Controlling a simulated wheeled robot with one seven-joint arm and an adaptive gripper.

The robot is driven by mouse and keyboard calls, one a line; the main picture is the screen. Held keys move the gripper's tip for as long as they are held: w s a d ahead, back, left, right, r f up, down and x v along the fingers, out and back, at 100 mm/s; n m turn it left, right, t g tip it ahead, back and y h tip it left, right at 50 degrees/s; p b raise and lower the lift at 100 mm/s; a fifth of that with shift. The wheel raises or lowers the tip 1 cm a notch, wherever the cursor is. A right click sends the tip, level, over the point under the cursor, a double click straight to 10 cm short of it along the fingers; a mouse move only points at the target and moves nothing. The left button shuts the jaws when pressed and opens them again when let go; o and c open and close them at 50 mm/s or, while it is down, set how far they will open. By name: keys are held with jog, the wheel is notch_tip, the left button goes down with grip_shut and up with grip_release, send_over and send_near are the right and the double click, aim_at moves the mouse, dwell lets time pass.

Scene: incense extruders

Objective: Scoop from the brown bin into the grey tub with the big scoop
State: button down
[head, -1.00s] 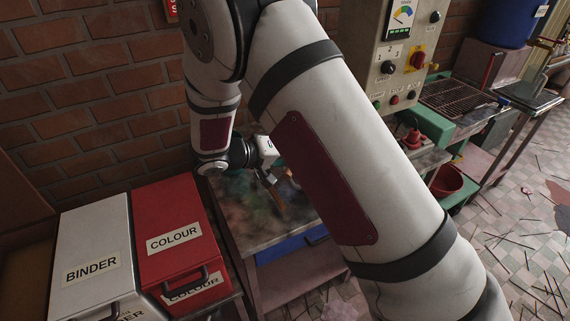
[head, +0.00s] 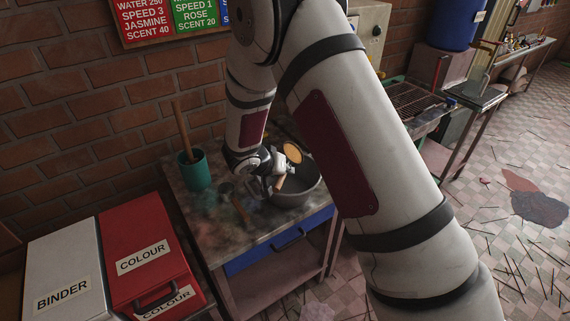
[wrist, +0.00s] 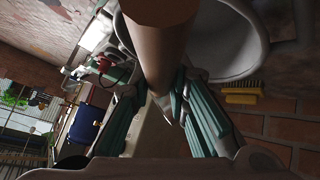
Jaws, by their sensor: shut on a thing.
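My gripper (head: 273,182) is over the left side of the grey tub (head: 300,198) on the worktable in the head view. It is shut on the brown handle (head: 281,182) of a scoop. The wrist view shows the thick handle (wrist: 165,62) between the teal fingers. A tan, round-faced part (head: 292,152), seemingly the scoop's head, is tilted above the tub's back rim. I cannot tell whether it holds powder. The tub's pale wall (wrist: 232,38) shows in the wrist view. I cannot make out the brown bin; only a brown surface (head: 8,240) shows at the left edge.
A teal pot (head: 196,172) with a wooden stick stands on the worktable (head: 215,235). A small tool (head: 238,205) lies in front of it. White BINDER (head: 62,275) and red COLOUR (head: 146,250) bins stand at the lower left. A brick wall runs behind.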

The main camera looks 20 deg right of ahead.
jog(key=y+p, duration=0.1)
jog(key=m+t+y+p, duration=0.1)
jog(key=p, duration=0.1)
jog(key=shift+s+d+m, duration=0.25)
jog(key=shift+s+m, duration=0.05)
jog(key=y+p, duration=0.1)
jog(key=p, duration=0.1)
jog(key=m+p, duration=0.1)
jog(key=p, duration=0.1)
jog(key=shift+d+f+t+y, duration=0.15)
jog(key=shift+f+t+y, duration=0.05)
jog(key=shift+t+y, duration=0.2)
jog(key=shift+w+d+f+m+t+y+p, duration=0.1)
jog(key=shift+f+m+t+y+p, duration=0.1)
jog(key=shift+m+t+y+p, duration=0.45)
jog(key=shift+f+m+t+y+b, duration=0.1)
jog(key=shift+m+t+y+b, duration=0.3)
jog(key=shift+y, duration=0.45)
